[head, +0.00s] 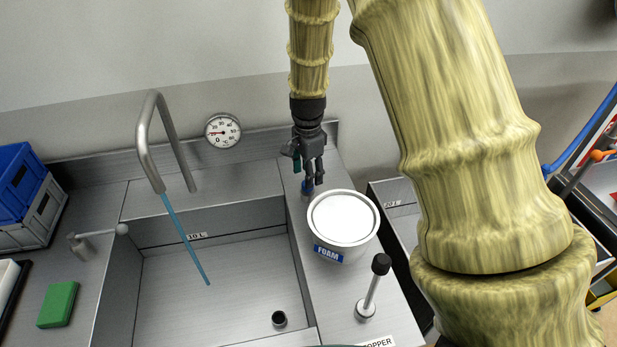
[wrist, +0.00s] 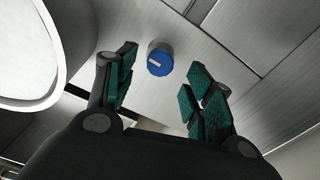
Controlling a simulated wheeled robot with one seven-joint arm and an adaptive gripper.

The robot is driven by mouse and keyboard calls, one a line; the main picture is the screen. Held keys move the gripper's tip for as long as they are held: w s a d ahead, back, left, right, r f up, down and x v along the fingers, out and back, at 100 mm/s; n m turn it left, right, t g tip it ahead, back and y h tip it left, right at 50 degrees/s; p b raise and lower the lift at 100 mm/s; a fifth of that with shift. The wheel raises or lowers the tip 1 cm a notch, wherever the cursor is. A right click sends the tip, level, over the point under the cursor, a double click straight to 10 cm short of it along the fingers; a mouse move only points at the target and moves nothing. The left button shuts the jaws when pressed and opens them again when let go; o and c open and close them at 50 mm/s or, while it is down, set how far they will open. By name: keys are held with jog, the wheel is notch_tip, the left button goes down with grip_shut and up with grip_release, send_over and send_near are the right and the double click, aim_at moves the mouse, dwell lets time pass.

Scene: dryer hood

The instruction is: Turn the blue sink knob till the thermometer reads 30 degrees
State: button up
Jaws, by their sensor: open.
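The blue sink knob (wrist: 160,61) shows in the wrist view with a pale pointer mark on top, between and just beyond my fingertips. In the head view only a bit of the blue knob (head: 308,187) shows below my gripper (head: 311,178), on the steel ledge right of the basin. My gripper (wrist: 160,88) is open and points down over the knob, with nothing between its green pads. The round thermometer (head: 222,131) is on the back wall; its needle points left, near the low end, and its exact reading is too small to tell.
A white-lidded FOAM tub (head: 342,219) stands close to the knob; its rim (wrist: 62,90) fills the wrist view's left. A black-topped lever (head: 372,287) stands in front. The faucet (head: 150,140) runs a blue stream into the basin (head: 230,285). A green sponge (head: 58,304) lies left.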

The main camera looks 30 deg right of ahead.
jog(key=shift+f+p, duration=0.4)
jog(key=shift+f, duration=1.3)
jog(key=shift+c, duration=0.3)
jog(key=c, duration=0.9)
